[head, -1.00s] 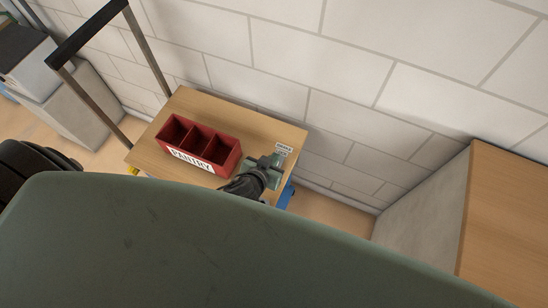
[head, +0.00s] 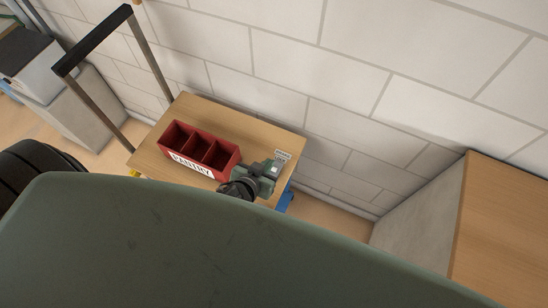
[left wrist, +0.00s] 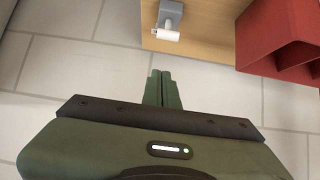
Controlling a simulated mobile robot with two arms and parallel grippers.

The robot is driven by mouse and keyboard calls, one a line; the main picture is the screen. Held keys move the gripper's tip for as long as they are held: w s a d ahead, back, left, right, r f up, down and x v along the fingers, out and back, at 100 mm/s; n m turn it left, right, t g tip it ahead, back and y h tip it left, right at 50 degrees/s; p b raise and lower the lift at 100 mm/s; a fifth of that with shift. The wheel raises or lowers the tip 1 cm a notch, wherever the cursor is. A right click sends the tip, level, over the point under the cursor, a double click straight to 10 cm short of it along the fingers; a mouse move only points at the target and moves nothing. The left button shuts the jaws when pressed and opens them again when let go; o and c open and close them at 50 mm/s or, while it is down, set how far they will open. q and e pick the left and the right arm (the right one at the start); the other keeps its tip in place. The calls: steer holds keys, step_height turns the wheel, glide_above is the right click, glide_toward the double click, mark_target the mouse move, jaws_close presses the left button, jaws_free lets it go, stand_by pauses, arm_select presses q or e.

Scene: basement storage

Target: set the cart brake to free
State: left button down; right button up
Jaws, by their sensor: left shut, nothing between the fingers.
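The cart (head: 258,133) has a wooden top and stands against the wall, with a tall handle frame (head: 92,40) at its left end. In the left wrist view a grey bracket with a white-tipped lever (left wrist: 168,34), which looks like the brake, sits at the edge of the wooden top (left wrist: 208,22). My right gripper is not in view.
A blue part (head: 286,197) shows below the cart's right end. A wood-topped block (head: 508,220) stands at right. Grey boxes (head: 62,110) stand at far left.

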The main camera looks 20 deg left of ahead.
arm_select(q)
steer(key=shift+v, duration=1.35)
steer(key=shift+f, duration=0.1)
